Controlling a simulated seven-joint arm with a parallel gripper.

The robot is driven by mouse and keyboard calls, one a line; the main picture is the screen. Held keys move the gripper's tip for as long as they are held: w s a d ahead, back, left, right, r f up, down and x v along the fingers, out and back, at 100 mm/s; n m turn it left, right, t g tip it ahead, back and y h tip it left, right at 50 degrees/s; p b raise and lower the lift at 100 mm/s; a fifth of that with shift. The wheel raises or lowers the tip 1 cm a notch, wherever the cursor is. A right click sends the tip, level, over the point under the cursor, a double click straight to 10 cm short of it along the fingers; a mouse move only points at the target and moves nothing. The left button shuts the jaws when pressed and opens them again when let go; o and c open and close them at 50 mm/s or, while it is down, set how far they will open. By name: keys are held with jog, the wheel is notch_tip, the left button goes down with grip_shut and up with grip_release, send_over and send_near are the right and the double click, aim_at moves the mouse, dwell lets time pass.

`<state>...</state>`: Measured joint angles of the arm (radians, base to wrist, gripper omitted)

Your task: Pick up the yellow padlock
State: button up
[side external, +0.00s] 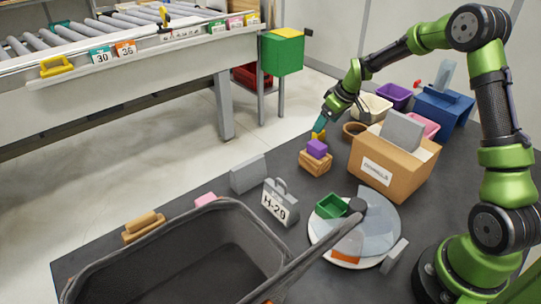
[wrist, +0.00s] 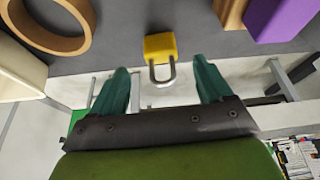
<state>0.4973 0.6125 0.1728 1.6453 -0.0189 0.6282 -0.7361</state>
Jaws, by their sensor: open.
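The yellow padlock (wrist: 160,46) lies near the edge of the dark table in the wrist view. Its grey shackle points toward my gripper (wrist: 163,80). The two teal fingers are spread apart, one on each side of the shackle, with nothing between them that I can see them touching. The padlock body is just beyond the fingertips. In the side view, my gripper (side external: 319,124) points down above a small yellow patch, the padlock (side external: 318,134), partly hidden behind a purple block. The exact gap between fingers and padlock cannot be told.
The purple block (side external: 317,148) sits on wooden blocks (side external: 315,163), close to the padlock; it also shows in the wrist view (wrist: 280,18). A wooden ring (wrist: 48,45) lies to the left there. A cardboard box (side external: 385,172) and coloured bins stand right of the gripper in the side view.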

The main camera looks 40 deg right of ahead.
jog(key=x, duration=0.6)
jog(key=shift+w+f, duration=0.1)
jog(key=shift+f, duration=0.2)
jog(key=c, duration=1.1)
